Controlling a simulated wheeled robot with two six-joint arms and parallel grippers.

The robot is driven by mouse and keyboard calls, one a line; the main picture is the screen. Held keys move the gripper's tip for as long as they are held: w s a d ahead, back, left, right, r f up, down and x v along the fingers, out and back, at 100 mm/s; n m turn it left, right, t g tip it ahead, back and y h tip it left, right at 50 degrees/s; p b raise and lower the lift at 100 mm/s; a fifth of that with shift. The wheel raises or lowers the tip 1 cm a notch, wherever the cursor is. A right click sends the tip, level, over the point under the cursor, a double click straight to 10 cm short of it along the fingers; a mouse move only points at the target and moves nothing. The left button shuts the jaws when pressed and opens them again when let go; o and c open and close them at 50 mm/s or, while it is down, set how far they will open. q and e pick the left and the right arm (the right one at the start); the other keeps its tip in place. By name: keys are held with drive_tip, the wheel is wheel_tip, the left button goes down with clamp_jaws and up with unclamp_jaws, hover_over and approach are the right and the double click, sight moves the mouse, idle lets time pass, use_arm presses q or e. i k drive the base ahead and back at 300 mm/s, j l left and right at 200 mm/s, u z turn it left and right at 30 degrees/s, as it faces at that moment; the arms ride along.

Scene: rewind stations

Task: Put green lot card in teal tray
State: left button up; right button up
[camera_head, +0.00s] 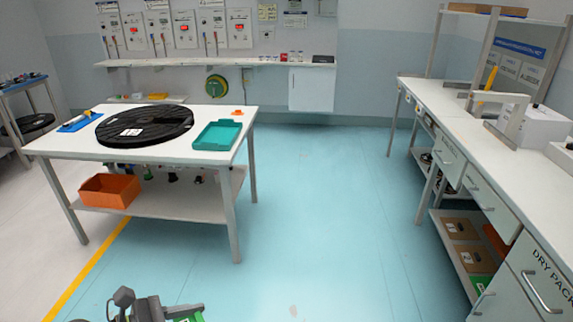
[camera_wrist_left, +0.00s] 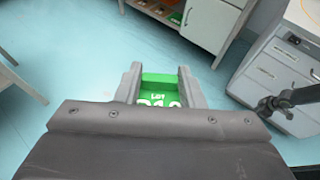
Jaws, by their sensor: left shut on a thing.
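The teal tray (camera_head: 217,135) lies on the white table at the left of the head view, near the table's right end; it looks empty. My left gripper (camera_head: 190,311) is at the bottom of the head view, out over the floor and well short of the table. Only a green edge of the card shows in the head view. My right gripper is not in view.
The white table (camera_head: 75,147) also bears a large black reel (camera_head: 145,124), a blue item (camera_head: 77,122) and a small orange item (camera_head: 237,112). An orange bin (camera_head: 109,190) sits on its lower shelf. A long bench (camera_head: 470,130) stands at the right. The blue floor between is clear.

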sight(221, 135)
drive_tip(key=i, duration=1.4)
drive_tip(key=i+u, duration=0.1)
drive_tip(key=i, duration=0.35)
drive_tip(key=i+l+u, duration=0.15)
drive_tip(key=i, duration=0.3)
drive_tip(key=i+l+u, duration=0.1)
drive_tip(key=i, duration=0.35)
drive_tip(key=i+l+u, duration=0.2)
drive_tip(key=i+u, duration=0.25)
drive_tip(key=i+l+u, duration=0.4)
drive_tip(key=i, duration=0.15)
